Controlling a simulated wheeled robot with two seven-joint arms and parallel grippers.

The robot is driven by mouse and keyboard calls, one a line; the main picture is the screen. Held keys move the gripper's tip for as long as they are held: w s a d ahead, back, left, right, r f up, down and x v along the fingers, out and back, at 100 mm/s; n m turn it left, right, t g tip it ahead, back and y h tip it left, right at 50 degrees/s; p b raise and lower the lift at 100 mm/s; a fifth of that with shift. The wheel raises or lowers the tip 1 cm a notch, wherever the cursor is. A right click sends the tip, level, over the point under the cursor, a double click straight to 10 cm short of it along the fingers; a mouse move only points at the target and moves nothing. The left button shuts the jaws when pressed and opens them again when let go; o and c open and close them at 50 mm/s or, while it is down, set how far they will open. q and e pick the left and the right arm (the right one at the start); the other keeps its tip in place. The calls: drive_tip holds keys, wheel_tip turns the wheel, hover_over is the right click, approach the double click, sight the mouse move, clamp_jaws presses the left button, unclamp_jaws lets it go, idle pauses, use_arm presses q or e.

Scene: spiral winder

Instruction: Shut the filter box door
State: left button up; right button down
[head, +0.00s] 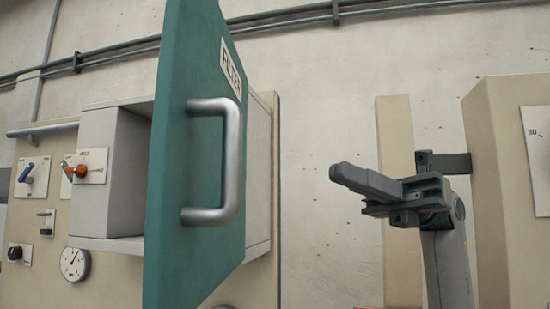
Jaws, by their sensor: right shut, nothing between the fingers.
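The teal filter box door (172,185) stands open in the middle of the head view, swung out from the box. It carries a grey U-shaped handle (232,160) and a label reading FILTER (231,67). The beige filter box (98,130) is behind it, with its open front partly hidden by the door. My right gripper (345,176) is to the right of the door, apart from the handle, with its fingers shut and empty and pointing left. My left gripper is not in view.
A beige post (400,130) and cabinet (508,130) stand at the right. Open space lies between door and right gripper.

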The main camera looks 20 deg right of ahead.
sight(241, 158)
drive_tip(key=s, duration=0.1)
drive_tip(key=s+d+t+h, duration=0.1)
drive_tip(key=h, duration=0.1)
drive_tip(key=shift+s+d+r+n+t, duration=0.2)
drive_tip(key=shift+s+r+n+t, duration=0.1)
drive_tip(key=shift+s+r+t, duration=0.1)
drive_tip(key=shift+a, duration=0.1)
drive_tip(key=a+p, duration=0.2)
drive_tip(key=a, duration=0.2)
drive_tip(key=s+a+p, duration=0.1)
drive_tip(key=a+p, duration=0.1)
drive_tip(key=a, duration=0.3)
drive_tip(key=s+a+p, duration=0.1)
drive_tip(key=a+p, duration=0.1)
drive_tip(key=a, duration=0.2)
drive_tip(key=shift+s+a+r+p, duration=0.1)
drive_tip(key=shift+s+a+p, duration=0.05)
drive_tip(key=shift+s+p, duration=0.15)
drive_tip(key=shift+a, duration=0.2)
